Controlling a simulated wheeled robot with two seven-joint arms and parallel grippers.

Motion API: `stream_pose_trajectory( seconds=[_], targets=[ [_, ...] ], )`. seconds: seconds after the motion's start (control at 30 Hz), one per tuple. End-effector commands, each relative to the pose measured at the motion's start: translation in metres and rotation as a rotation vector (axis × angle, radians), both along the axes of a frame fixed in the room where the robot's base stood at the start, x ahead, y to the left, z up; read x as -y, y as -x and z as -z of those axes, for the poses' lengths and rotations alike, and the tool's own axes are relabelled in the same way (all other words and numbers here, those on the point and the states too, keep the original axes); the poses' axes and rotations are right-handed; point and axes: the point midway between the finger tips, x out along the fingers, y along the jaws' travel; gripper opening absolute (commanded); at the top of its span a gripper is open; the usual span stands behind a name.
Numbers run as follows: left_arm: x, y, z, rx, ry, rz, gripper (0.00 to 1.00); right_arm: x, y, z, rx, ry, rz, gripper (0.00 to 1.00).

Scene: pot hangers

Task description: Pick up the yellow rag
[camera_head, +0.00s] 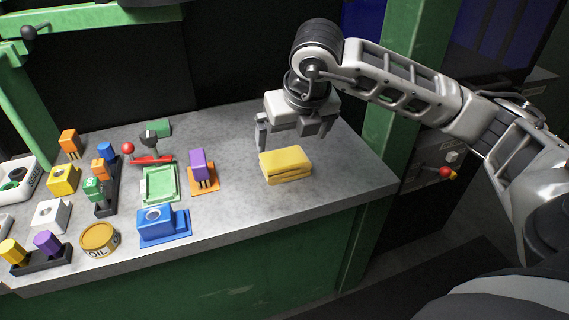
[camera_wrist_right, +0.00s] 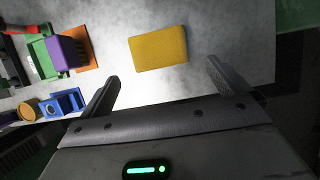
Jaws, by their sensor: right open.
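The yellow rag (camera_head: 286,165) lies folded on the grey tabletop, toward its right end. It also shows in the right wrist view (camera_wrist_right: 158,48), beyond the fingertips and between their lines. My right gripper (camera_head: 281,141) is open and empty, just behind and above the rag in the head view. Its two fingers (camera_wrist_right: 163,78) are spread apart in the wrist view, with bare table between them. My left gripper is not in view.
Left of the rag stand a purple block on an orange base (camera_head: 202,170), a blue block (camera_head: 158,226), a green tray (camera_head: 160,186), a round yellow tin (camera_head: 100,239) and several other coloured parts. The table (camera_head: 330,170) is bare around the rag. A green post (camera_head: 395,90) stands at right.

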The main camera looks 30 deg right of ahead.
Motion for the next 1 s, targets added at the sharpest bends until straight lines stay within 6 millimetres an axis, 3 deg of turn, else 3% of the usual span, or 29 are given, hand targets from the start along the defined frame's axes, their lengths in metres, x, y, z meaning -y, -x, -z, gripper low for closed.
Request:
stream_pose_trajectory(
  seconds=[0.1,0.43,0.7,1.0],
  targets=[
    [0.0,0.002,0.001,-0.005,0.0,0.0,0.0,0.002,-0.008,0.022,-0.003,0.0,-0.001,1.0],
    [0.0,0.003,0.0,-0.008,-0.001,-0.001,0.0,0.003,-0.018,0.048,-0.003,-0.002,-0.003,1.0],
    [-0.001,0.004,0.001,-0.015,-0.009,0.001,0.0,0.006,-0.031,0.084,-0.001,-0.002,-0.003,1.0],
    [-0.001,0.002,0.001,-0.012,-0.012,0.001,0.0,0.007,-0.033,0.089,0.0,-0.002,-0.004,1.0]
  ],
)
